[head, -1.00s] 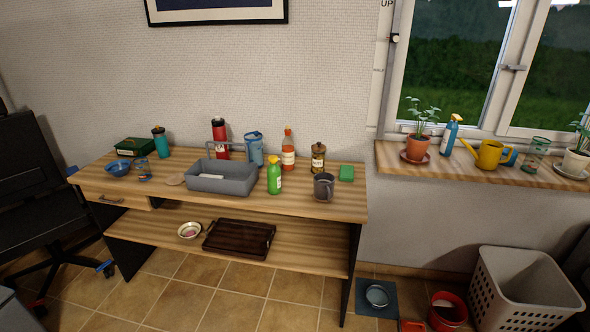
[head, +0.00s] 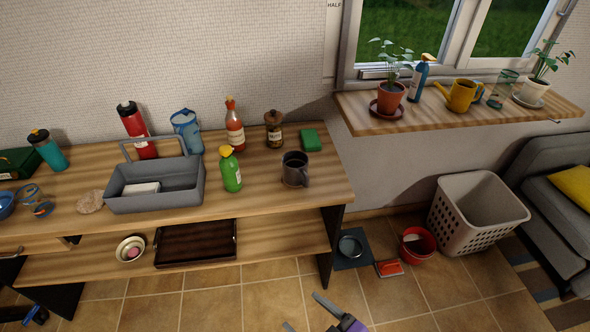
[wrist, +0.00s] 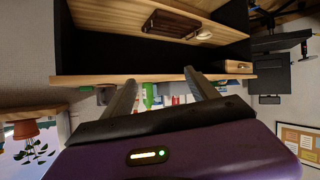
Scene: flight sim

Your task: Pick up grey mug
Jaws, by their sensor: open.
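The grey mug (head: 294,170) stands upright near the right end of the wooden desk top (head: 260,195) in the head view. Its handle points to the right. I cannot make the mug out for sure in the wrist view. My gripper (head: 300,310) shows at the bottom edge of the head view, over the floor in front of the desk and well apart from the mug. In the wrist view my gripper (wrist: 158,80) has its two fingers spread with nothing held between them.
A grey caddy (head: 150,200) sits further left. A laundry basket (head: 475,215) and red bucket (head: 420,244) stand on the floor at right.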

